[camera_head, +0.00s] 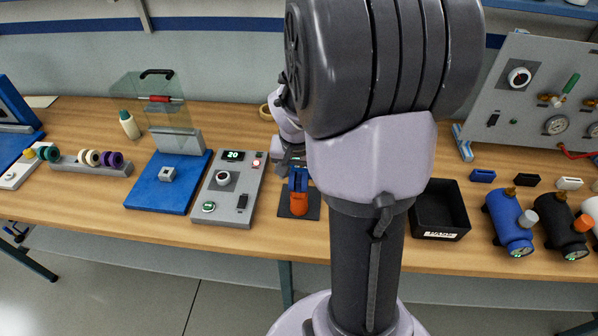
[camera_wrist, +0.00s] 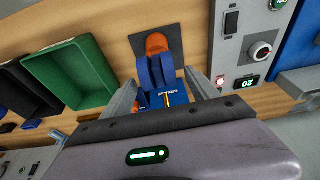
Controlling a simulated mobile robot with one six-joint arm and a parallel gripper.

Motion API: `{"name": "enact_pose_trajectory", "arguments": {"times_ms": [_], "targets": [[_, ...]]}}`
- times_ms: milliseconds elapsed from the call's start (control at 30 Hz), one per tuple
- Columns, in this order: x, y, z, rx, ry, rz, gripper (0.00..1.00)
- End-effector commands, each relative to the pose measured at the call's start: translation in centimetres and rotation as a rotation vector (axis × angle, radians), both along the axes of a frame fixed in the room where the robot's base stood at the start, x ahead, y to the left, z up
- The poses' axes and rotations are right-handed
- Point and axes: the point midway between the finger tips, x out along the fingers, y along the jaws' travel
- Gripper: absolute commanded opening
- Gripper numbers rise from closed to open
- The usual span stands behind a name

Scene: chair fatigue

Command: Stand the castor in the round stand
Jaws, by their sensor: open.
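My gripper (camera_wrist: 163,80) is open, its fingers on either side of a blue two-pronged piece (camera_wrist: 160,72) with an orange rounded end (camera_wrist: 157,43). This piece is over a dark square pad (camera_wrist: 137,43); I cannot tell whether the fingers touch it. In the head view the orange end (camera_head: 299,203) and pad (camera_head: 284,210) show below my gripper (camera_head: 293,168). Small wheels that may be castors, green (camera_head: 51,154), cream (camera_head: 92,157) and purple (camera_head: 111,159), sit in a grey rack (camera_head: 70,170) at left.
A grey control box (camera_head: 243,205) stands left of the pad, with a blue-based shielded fixture (camera_head: 155,195) beyond it. A green bin (camera_wrist: 93,62) and a black bin (camera_head: 427,230) stand on the pad's other side. Blue (camera_head: 509,222) and black (camera_head: 566,225) cylinders are at right.

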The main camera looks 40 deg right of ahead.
Motion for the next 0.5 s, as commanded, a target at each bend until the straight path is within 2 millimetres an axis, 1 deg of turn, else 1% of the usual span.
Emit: {"name": "enact_pose_trajectory", "arguments": {"times_ms": [133,233,267,367,500], "targets": [[0.0,0.0,0.2,0.000,0.000,0.000,0.69],[-0.2,0.3,1.7,-0.002,-0.003,0.000,0.69],[-0.3,0.4,2.4,-0.001,-0.003,-0.001,0.69],[-0.7,0.9,5.5,-0.003,-0.005,0.001,0.69],[-1.5,1.8,10.1,-0.003,-0.005,0.001,0.69]]}}
